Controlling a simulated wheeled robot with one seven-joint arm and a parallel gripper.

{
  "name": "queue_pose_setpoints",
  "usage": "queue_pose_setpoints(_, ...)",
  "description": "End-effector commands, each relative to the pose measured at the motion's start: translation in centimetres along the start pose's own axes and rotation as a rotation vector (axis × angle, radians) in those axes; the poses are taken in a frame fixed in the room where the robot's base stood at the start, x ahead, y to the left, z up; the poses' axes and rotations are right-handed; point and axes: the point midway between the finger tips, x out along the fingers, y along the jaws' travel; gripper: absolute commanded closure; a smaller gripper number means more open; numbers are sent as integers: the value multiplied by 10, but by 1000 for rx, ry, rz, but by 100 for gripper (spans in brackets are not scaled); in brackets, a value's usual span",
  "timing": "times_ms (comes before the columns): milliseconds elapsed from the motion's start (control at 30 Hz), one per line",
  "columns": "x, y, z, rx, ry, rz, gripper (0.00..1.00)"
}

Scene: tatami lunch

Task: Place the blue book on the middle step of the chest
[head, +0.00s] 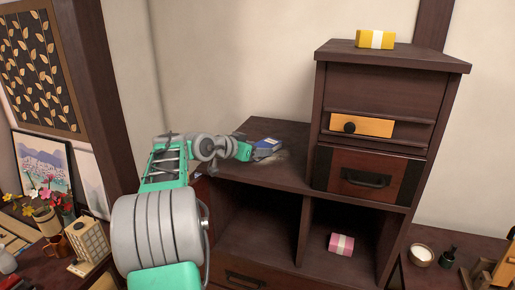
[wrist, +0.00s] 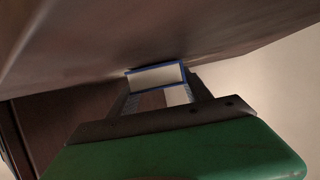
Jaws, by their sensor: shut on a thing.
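The blue book (head: 267,145) is small, with a pale label, and is at the middle step (head: 262,172) of the dark stepped chest (head: 318,107). My gripper (head: 256,152) reaches it from the left and is shut on it. In the wrist view the book (wrist: 156,77) shows its white page end and blue cover edges between the fingers of my gripper (wrist: 160,95). The book appears to touch or nearly touch a dark wooden surface; I cannot tell which. My arm hides the step's left part.
A yellow book (head: 376,39) lies on the chest's top step. A pink book (head: 341,244) is in the lower right compartment. Flowers (head: 50,190) and a lamp (head: 88,242) stand lower left.

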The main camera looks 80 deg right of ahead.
Motion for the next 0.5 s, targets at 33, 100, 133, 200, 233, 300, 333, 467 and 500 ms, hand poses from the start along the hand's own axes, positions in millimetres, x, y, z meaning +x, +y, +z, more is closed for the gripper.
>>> queue_pose_setpoints(33,0,0,0,0,1,0,88)
queue_pose_setpoints(100,1,0,3,0,1,0,88)
queue_pose_setpoints(133,2,0,4,0,1,0,88)
queue_pose_setpoints(200,1,0,3,0,0,0,38)
queue_pose_setpoints(233,1,0,3,-1,0,0,36)
queue_pose_setpoints(300,1,0,3,-1,0,0,30)
queue_pose_setpoints(333,1,0,3,-1,0,0,28)
queue_pose_setpoints(467,1,0,3,-1,0,0,21)
queue_pose_setpoints(500,1,0,3,-1,0,0,21)
